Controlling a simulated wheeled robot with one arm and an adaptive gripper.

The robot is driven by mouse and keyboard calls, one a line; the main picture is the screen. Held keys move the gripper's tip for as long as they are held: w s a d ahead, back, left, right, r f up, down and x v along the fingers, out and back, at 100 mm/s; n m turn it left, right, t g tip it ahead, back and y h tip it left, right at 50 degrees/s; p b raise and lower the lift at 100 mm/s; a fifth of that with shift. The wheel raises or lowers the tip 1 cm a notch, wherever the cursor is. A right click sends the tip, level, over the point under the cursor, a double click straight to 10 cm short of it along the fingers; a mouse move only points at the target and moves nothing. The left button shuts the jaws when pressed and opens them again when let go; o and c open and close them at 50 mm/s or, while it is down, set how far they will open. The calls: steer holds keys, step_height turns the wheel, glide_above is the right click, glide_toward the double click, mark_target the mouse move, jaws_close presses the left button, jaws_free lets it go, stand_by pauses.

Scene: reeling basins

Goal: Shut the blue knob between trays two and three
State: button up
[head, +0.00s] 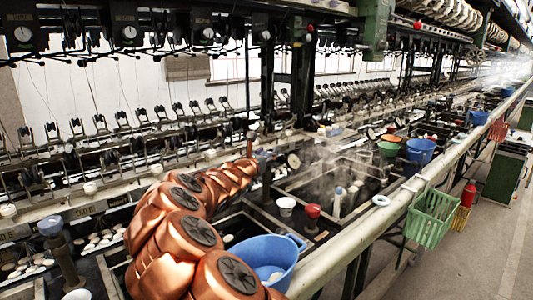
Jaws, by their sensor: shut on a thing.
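A blue knob (263,155) on a dark upright post stands past the end of my copper-coloured arm, near the middle of the head view. My gripper (254,150) is at this knob, small and partly hidden by my own arm. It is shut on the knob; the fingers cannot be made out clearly. Another blue-grey knob (50,224) stands on a post at the far left, apart from my gripper. A red knob (313,210) stands on a post to the right of my arm. The knob's turn angle cannot be told.
A blue basin (285,246) sits right of my arm. A white cup (286,206) stands behind it. A long pale rail (345,243) runs along the front, with a green basket (431,217) hung on it. Steam blurs the trays behind.

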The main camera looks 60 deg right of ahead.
steer(key=shift+r+m+g+p, duration=0.3)
steer(key=shift+m+g+p, duration=0.35)
steer(key=shift+p, duration=1.55)
steer(key=g+p, duration=0.2)
steer(key=p, duration=0.1)
steer(key=shift+m+p, duration=0.3)
steer(key=shift+m, duration=0.05)
steer(key=g+p, duration=0.1)
steer(key=p, duration=0.2)
steer(key=shift+w+f+m, duration=0.1)
steer(key=shift+m, duration=0.3)
steer(key=m+g+p, duration=0.2)
steer(key=g+p, duration=0.1)
steer(key=shift+f+g+p, duration=0.1)
steer(key=shift+g+p, duration=0.15)
steer(key=shift+p, duration=0.15)
steer(key=shift+f+m+g+y+p, duration=0.1)
steer(key=shift+m+g+y+p, duration=1.05)
steer(key=shift+g, duration=0.55)
steer(key=shift+s+m+g+p, duration=0.2)
steer(key=shift+m+g+p, duration=0.2)
steer(key=shift+m, duration=0.15)
steer(key=o, duration=1.2)
steer(key=shift+c, duration=0.2)
steer(key=shift+w+a, duration=0.1)
